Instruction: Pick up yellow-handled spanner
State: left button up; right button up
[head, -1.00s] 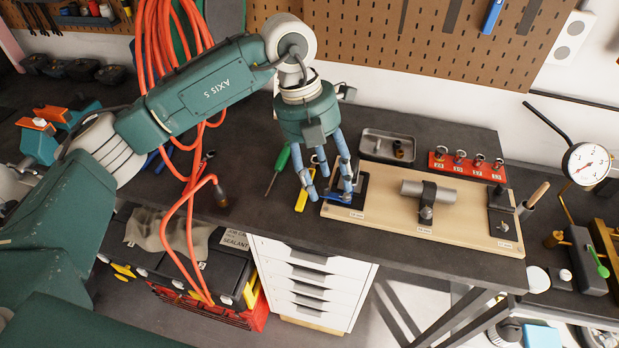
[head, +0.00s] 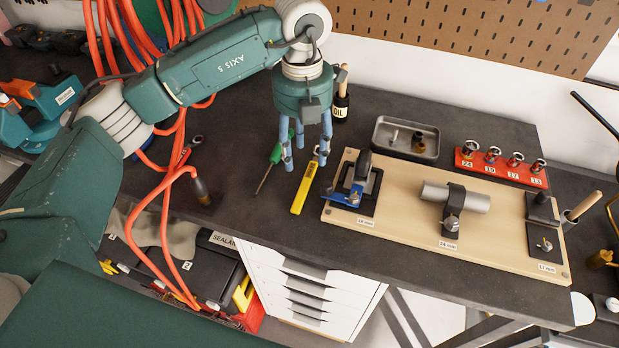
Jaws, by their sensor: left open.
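The yellow-handled spanner (head: 303,190) lies on the dark bench top just left of the wooden fixture board, its handle towards the front edge. Its far end is partly hidden behind my fingers, so its head does not show clearly. My left gripper (head: 306,162) is open and empty, pointing down over the far end of the spanner. Its fingers appear spread to either side of it. I cannot tell whether the fingertips touch the bench. My right gripper is not in view.
A green-handled screwdriver (head: 268,167) lies close to the left. The fixture board (head: 400,210) with a blue-handled part (head: 342,196) is close on the right. An oil bottle (head: 341,100) and metal tray (head: 378,137) stand behind. Orange hoses (head: 150,215) hang at left.

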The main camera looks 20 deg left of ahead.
aim_at(304, 180)
pick_arm(q)
jog(key=f, duration=0.3)
jog(key=shift+s+p, duration=0.35)
jog(key=shift+p, duration=0.05)
jog(key=f+p, duration=0.2)
jog(key=f, duration=0.1)
jog(key=f+p, duration=0.1)
jog(key=f, duration=0.1)
jog(key=shift+w+a, duration=0.1)
jog(key=shift+w, duration=0.25)
jog(key=shift+f, duration=0.25)
grip_shut()
